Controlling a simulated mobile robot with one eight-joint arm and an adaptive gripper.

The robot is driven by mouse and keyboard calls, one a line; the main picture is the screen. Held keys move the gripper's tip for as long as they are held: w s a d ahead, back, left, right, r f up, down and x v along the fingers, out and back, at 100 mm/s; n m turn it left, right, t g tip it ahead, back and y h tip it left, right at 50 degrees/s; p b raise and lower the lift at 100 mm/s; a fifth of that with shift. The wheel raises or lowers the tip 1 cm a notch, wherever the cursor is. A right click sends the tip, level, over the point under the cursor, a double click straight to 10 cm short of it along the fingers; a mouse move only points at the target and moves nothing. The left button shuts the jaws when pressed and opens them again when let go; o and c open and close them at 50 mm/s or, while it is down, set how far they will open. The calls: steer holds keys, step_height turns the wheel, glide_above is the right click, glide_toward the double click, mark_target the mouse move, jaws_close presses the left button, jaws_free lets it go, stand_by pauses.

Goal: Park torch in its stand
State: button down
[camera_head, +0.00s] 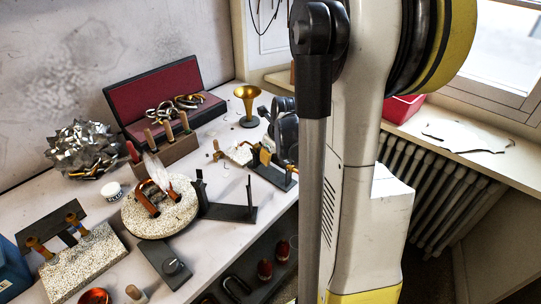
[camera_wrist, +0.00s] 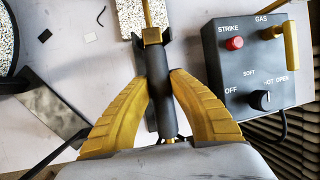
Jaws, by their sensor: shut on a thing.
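The torch (camera_wrist: 157,98) has a dark cylindrical handle with a brass collar and thin brass tube at its far end. My gripper (camera_wrist: 160,76) is shut on the handle, with one yellow finger on each side. In the wrist view, dark prongs (camera_wrist: 137,43) flank the brass collar, like a cradle. I cannot tell whether the torch rests in them or is just above. In the head view, my arm hides much of this area, and the torch cannot be made out surely.
A dark control box (camera_wrist: 250,70) with a red button and black knob stands close on the right.

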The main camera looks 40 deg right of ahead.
stand_by(0.8)
steer(key=c, duration=0.7)
jaws_free()
steer(key=shift+o, duration=0.2)
steer(key=shift+r+p, duration=3.05)
steer(key=shift+r, duration=0.95)
